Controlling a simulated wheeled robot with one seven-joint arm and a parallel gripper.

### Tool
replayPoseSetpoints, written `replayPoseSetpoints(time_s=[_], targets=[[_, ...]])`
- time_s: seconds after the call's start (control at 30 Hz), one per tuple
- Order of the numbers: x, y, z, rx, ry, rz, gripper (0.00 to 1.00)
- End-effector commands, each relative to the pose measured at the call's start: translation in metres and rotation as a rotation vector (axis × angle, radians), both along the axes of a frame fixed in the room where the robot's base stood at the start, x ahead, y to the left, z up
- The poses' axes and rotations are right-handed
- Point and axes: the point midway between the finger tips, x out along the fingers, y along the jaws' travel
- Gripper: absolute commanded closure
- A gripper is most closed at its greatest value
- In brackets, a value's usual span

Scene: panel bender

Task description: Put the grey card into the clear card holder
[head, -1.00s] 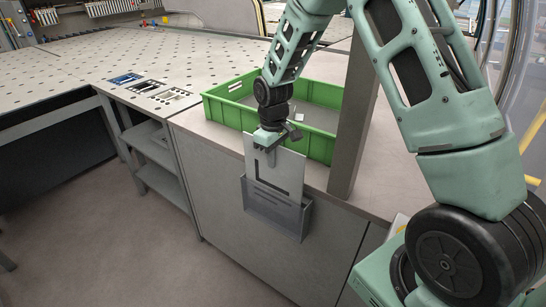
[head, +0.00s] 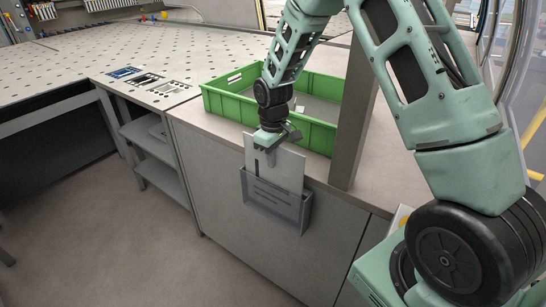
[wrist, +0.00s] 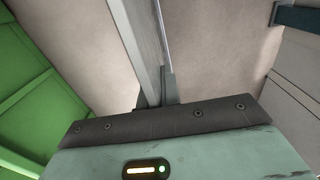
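The grey card (head: 281,168) is a flat, upright sheet with a dark mark on its face. Its lower part is inside the clear card holder (head: 305,216), a see-through pocket on the front of the grey cabinet. The upper part stands above the holder's rim. My gripper (head: 266,156) is shut on the card's top edge, toward its left side in the head view. In the wrist view the card (wrist: 140,45) shows almost edge-on, running up from my fingers (wrist: 158,92). The card's bottom edge is hard to make out.
A green crate (head: 222,105) stands on the cabinet top behind my gripper. A grey post (head: 354,125) rises to the right of the card. A perforated table (head: 130,50) lies at the back left. The floor in front of the cabinet is clear.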

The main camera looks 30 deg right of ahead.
Motion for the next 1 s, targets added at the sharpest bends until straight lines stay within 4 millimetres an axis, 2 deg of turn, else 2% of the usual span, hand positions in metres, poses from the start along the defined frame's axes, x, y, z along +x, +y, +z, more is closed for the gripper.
replayPoseSetpoints(time_s=[1.0], targets=[[0.000,0.000,-0.035,0.000,0.000,0.000,1.00]])
